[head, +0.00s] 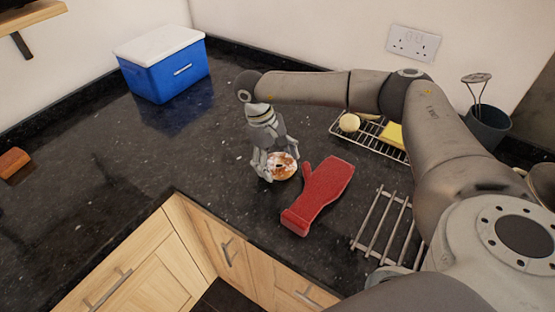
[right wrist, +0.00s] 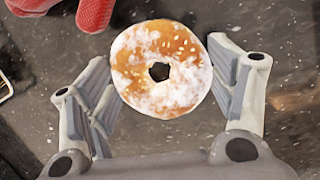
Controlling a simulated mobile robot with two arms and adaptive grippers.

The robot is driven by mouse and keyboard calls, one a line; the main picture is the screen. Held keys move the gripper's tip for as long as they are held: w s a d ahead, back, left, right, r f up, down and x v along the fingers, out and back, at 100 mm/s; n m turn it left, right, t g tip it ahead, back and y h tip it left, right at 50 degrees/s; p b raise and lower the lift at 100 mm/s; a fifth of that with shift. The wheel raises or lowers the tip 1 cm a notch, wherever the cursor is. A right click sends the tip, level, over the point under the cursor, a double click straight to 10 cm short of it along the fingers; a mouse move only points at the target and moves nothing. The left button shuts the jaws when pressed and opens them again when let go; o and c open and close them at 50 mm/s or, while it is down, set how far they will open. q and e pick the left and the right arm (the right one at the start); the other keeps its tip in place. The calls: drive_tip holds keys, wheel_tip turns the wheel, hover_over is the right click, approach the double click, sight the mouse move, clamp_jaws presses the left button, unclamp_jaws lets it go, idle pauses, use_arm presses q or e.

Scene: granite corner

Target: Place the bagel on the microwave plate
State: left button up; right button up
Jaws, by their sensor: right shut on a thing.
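The bagel (head: 282,166) is a brown ring with white topping, near the inner corner of the black counter. In the right wrist view the bagel (right wrist: 160,68) lies between the two fingers, with its hole facing the camera. My right gripper (head: 274,165) points down and is shut on the bagel; its fingers also show in the right wrist view (right wrist: 163,85). I cannot tell whether the bagel touches the counter. No microwave plate is recognisable in either view. My left gripper is not in view.
A red oven mitt (head: 322,190) lies just right of the bagel. A blue cooler (head: 165,70) stands at the back left. A wire rack (head: 372,131) holds a yellow sponge (head: 392,134). A metal rack (head: 382,222) lies at right. The counter's left middle is clear.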

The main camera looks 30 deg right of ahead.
drive_tip(key=o, duration=0.6)
drive_tip(key=shift+f, duration=0.1)
